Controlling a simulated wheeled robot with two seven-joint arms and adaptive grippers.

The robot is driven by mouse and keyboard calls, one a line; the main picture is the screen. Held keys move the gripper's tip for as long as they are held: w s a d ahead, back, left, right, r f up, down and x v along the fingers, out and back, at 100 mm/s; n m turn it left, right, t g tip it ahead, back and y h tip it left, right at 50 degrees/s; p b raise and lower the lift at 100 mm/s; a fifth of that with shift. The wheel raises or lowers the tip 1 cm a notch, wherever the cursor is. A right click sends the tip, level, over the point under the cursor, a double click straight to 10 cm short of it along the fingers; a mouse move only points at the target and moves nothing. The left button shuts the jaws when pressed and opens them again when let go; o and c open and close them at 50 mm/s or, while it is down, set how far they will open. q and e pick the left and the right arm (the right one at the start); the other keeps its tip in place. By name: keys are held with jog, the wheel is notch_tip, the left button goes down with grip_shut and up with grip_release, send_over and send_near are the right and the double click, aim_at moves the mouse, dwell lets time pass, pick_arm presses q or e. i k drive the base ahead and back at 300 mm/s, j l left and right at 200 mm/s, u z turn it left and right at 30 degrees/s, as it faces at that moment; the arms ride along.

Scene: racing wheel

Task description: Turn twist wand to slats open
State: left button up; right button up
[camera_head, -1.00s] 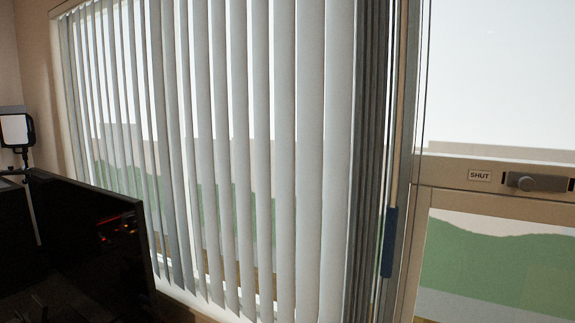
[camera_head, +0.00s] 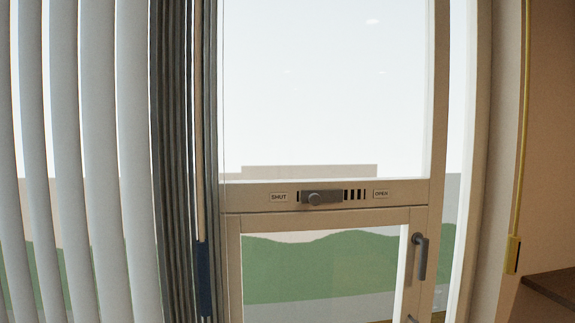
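The vertical blind slats (camera_head: 122,150) hang at the left, turned at an angle with gaps between them that show the outside. A bunch of darker stacked slats (camera_head: 172,160) hangs to their right. The twist wand (camera_head: 199,120) hangs upright beside the stack, a thin pale rod with a dark blue grip (camera_head: 203,280) at its lower part. Neither of my grippers is in view.
A framed window stands right of the wand. Its crossbar carries a sliding vent knob (camera_head: 316,198) between SHUT and OPEN labels. A yellow cord with a holder (camera_head: 513,254) hangs on the right, near a dark ledge (camera_head: 553,290).

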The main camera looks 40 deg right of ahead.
aim_at(512, 253)
jog(key=i, duration=0.1)
jog(key=z, duration=2.7)
